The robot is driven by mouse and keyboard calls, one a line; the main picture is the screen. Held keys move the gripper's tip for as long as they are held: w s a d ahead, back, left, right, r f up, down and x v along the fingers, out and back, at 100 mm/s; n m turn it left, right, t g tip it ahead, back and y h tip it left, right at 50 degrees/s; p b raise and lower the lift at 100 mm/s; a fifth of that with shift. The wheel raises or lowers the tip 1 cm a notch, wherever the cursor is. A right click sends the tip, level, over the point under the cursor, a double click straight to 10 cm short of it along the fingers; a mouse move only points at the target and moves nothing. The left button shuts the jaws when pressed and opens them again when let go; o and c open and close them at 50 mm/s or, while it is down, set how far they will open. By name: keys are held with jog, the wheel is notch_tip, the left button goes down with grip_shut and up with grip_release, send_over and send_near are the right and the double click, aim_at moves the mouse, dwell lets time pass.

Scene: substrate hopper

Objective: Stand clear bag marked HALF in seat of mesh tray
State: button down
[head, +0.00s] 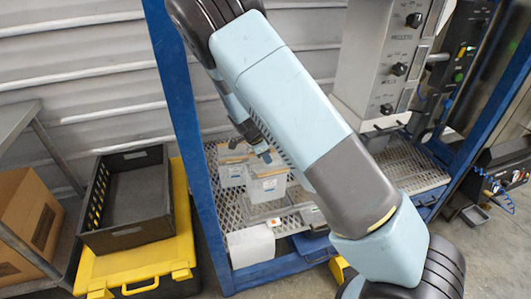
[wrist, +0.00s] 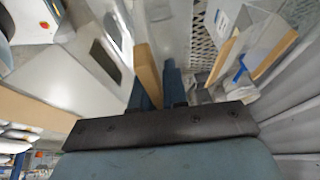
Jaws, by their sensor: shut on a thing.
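My gripper (head: 264,153) is over the mesh tray (head: 222,203). In the wrist view my gripper (wrist: 158,92) is shut on the tan top strip of a clear bag (wrist: 148,72). In the head view this clear bag (head: 267,186) hangs or stands upright below the fingers, with a white label too small to read. I cannot tell whether its base touches the mesh. A second clear bag (head: 231,175) with a tan top stands just left of it and behind. In the wrist view this second bag (wrist: 258,42) shows a label and a blue clip. My arm hides part of the tray.
A blue frame post (head: 187,110) rises left of the tray. A grey control box (head: 385,60) hangs at the upper right. A black crate (head: 125,236) lies on a yellow case (head: 140,268) at the left.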

jog(key=shift+f, duration=2.65)
jog(key=shift+s+d, duration=0.15)
jog(key=shift+s, duration=0.15)
jog(key=shift+f, duration=0.4)
jog(key=c, duration=1.1)
grip_release()
